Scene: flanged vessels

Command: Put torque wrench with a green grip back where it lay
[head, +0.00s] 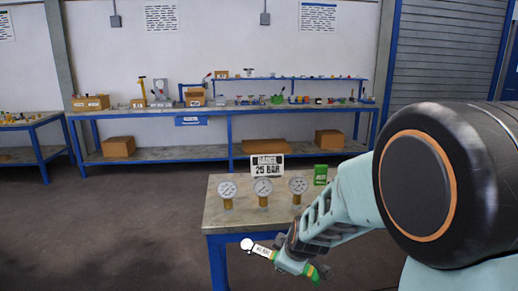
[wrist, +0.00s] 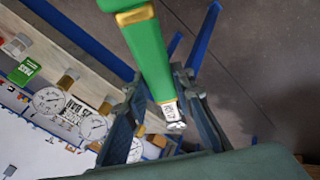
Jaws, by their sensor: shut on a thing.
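The torque wrench with a green grip (head: 313,273) is held in my gripper (head: 290,260), in front of the small table's front edge. In the head view its round pale head points left, with a white label on the shaft, and the green grip is at the right. In the wrist view the green grip (wrist: 149,55) with gold bands passes between the fingers of my gripper (wrist: 160,110), which are shut on the wrench. The part between the fingers is partly hidden. The wrench appears clear of the table.
A long bench (head: 205,152) with tools and boxes stands behind. Open floor lies left.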

